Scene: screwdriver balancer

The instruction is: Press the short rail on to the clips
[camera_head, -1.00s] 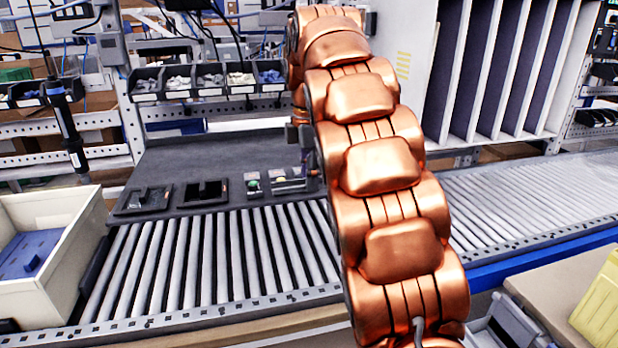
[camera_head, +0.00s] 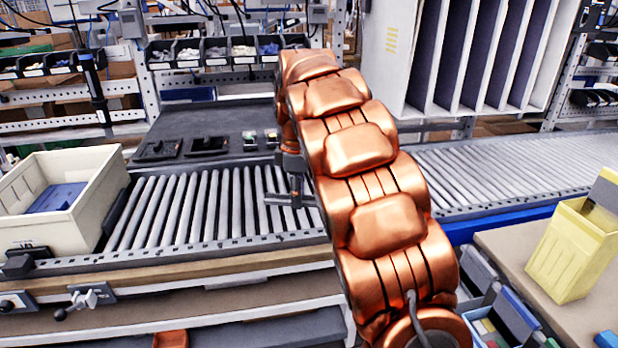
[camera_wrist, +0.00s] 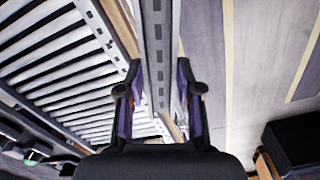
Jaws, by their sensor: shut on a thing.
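My gripper (camera_wrist: 155,92) is shut on a grey slotted metal rail (camera_wrist: 158,55), which runs lengthwise between the two fingers in the wrist view. In the head view my gripper (camera_head: 293,180) is partly hidden by my copper arm, and the rail (camera_head: 285,200) shows as a short grey bar in front of the rollers. The rail is held apart from the dark work mat. Two black fixtures, a left one (camera_head: 156,150) and a right one (camera_head: 208,146), lie on the mat. Small pieces (camera_head: 250,140) sit to their right. I cannot make out which parts are the clips.
The roller conveyor (camera_head: 190,212) lies between me and the dark mat (camera_head: 205,120). A cream bin (camera_head: 100,205) with a blue thing inside stands at the left. Small parts bins (camera_head: 215,55) line the back. A yellow container (camera_head: 570,255) stands at the right.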

